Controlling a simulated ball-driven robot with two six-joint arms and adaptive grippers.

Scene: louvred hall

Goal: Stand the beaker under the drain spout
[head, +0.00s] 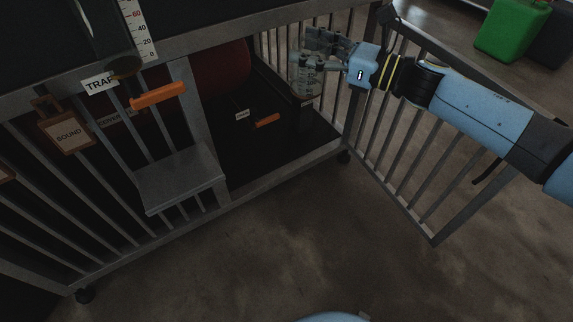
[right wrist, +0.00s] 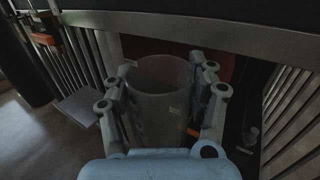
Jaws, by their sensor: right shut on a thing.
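A clear, greyish beaker (head: 307,82) is in my right gripper (head: 318,52), at the open right end of the railed frame. In the right wrist view the beaker (right wrist: 158,100) stands between the two fingers of the gripper (right wrist: 165,78), its open rim facing the camera; it looks empty. A dark pipe end (head: 122,64) at upper left, beside the TRAP label, looks like the drain spout. A small grey shelf (head: 180,180) juts out below it. The beaker is well to the right of both. My left gripper is not in view.
An orange handle (head: 158,95) is between pipe and shelf. A second orange handle (head: 267,121) lies inside the dark bay behind. A barred gate (head: 432,222) swings out at right, under my right arm. The floor in front is clear. A green can (head: 512,30) stands far right.

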